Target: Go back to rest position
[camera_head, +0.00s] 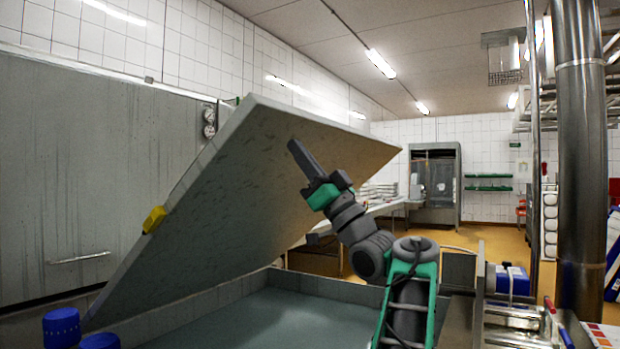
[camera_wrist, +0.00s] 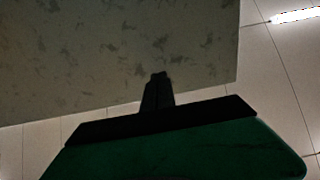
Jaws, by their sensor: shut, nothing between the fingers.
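My gripper (camera_head: 297,152) is raised in the middle of the head view, pointing up and to the left. Its fingers are together with nothing between them. In the wrist view the closed fingers (camera_wrist: 158,90) point up toward a large grey panel. This panel (camera_head: 245,190) is tilted, with its high end near the gripper and its low end toward the bottom left. The gripper appears in front of the panel in the head view. I cannot tell whether they touch.
A grey basin (camera_head: 270,315) lies below the panel. A yellow clip (camera_head: 154,219) is on the panel's left edge. Blue lids (camera_head: 62,327) are at the bottom left. A metal column (camera_head: 580,150) stands at the right. Open floor (camera_head: 490,240) shows behind.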

